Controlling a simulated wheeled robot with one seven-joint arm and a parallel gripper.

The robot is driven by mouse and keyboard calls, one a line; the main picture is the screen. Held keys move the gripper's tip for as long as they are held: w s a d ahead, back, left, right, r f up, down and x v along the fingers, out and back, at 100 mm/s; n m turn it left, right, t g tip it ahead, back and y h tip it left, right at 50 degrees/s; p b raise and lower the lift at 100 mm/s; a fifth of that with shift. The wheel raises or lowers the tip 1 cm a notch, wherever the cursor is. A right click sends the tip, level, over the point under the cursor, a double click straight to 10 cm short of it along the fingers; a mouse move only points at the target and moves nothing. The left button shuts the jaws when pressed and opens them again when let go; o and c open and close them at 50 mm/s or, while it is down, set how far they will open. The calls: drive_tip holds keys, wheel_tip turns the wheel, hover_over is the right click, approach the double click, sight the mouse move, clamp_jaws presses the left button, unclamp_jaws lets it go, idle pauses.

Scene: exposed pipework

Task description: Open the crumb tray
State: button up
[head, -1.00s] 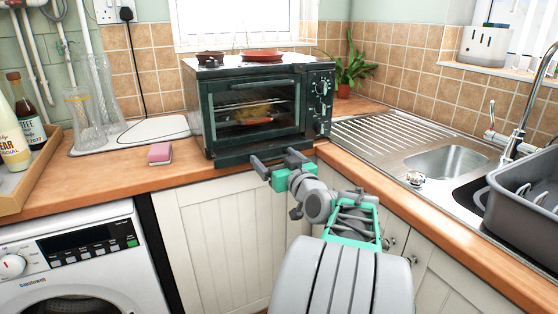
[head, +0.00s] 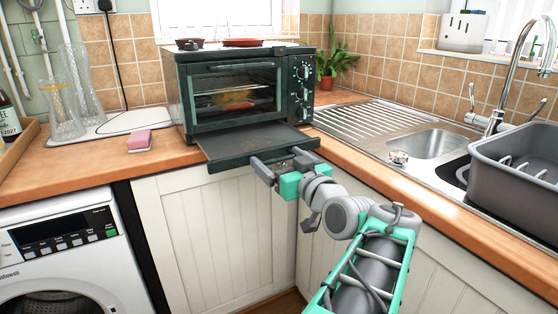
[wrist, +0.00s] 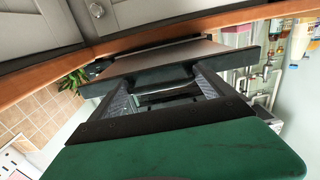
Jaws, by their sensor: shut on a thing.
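The crumb tray (head: 250,146) is a flat dark tray sticking out from under the oven door of the black toaster oven (head: 240,97). It reaches past the front edge of the counter. My gripper (head: 282,163) is at the right part of the tray's front edge, its two fingers spread apart along the edge and shut on it. In the wrist view, the tray (wrist: 170,58) lies beyond the fingers (wrist: 163,85), which meet its dark front edge. The exact finger contact is hard to see. The oven's glass door is closed, with food on a rack inside.
A pink sponge (head: 139,141) lies left of the oven. Glass vases (head: 82,88) stand further left. The sink (head: 430,143) and a grey dish rack (head: 515,165) are on the right. White cabinets (head: 215,235) and a washing machine (head: 60,255) are below the counter.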

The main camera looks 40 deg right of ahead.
drive_tip(key=o, duration=1.8)
drive_tip(key=shift+s, duration=0.25)
drive_tip(key=v, duration=0.7)
drive_tip(key=shift+s+a+p, duration=0.1)
drive_tip(key=shift+s+p, duration=0.05)
drive_tip(key=shift+p, duration=0.2)
